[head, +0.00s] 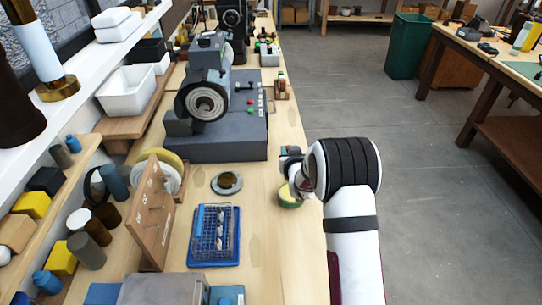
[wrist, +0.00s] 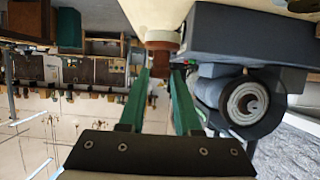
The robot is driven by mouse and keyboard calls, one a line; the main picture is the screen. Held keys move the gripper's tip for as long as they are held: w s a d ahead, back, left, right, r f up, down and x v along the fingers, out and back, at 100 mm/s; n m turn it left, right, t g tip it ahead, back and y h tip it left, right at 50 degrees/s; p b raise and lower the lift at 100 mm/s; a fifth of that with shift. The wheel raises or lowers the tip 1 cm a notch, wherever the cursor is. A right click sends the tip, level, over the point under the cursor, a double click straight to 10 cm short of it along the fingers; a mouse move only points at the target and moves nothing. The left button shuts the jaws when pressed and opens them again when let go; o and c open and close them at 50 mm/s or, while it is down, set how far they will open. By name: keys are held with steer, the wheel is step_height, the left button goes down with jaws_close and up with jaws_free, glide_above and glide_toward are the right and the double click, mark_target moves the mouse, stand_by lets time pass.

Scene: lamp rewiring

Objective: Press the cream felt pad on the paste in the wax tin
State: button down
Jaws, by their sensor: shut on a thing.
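The wax tin (head: 227,183), round with a grey rim and dark amber paste, stands open on the bench. My gripper (head: 287,157) is to its right and farther up the bench, apart from it. In the wrist view my green fingers (wrist: 160,74) are shut on a reddish-brown handle-like piece. Its pale end, which looks like the cream felt pad (wrist: 161,36), points away from the fingers. The pad cannot be made out in the head view.
A grey machine (head: 215,130) stands behind the tin. A blue wire basket (head: 214,236) lies in front, and an upright wooden board (head: 150,218) stands at left. A green-and-yellow round item (head: 289,198) is beside my wrist. Bare bench lies between tin and gripper.

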steer(key=s+f+n+g+y, duration=0.1)
steer(key=s+n+y, duration=0.1)
steer(key=n+y, duration=0.1)
steer(key=s+d+f+n+g+y, duration=0.1)
steer(key=s+f+n+y, duration=0.1)
steer(key=n+y, duration=0.1)
steer(key=s+d+f+n+g+y, duration=0.1)
steer(key=s+n+g+y, duration=0.1)
steer(key=s+n+y, duration=0.1)
steer(key=shift+f, duration=0.15)
steer(key=shift+f+y, duration=0.3)
steer(key=shift+f, duration=0.15)
steer(key=shift+f, duration=0.7)
stand_by(0.9)
steer(key=shift+r, duration=0.15)
step_height(320, 180, up, 7)
stand_by(0.4)
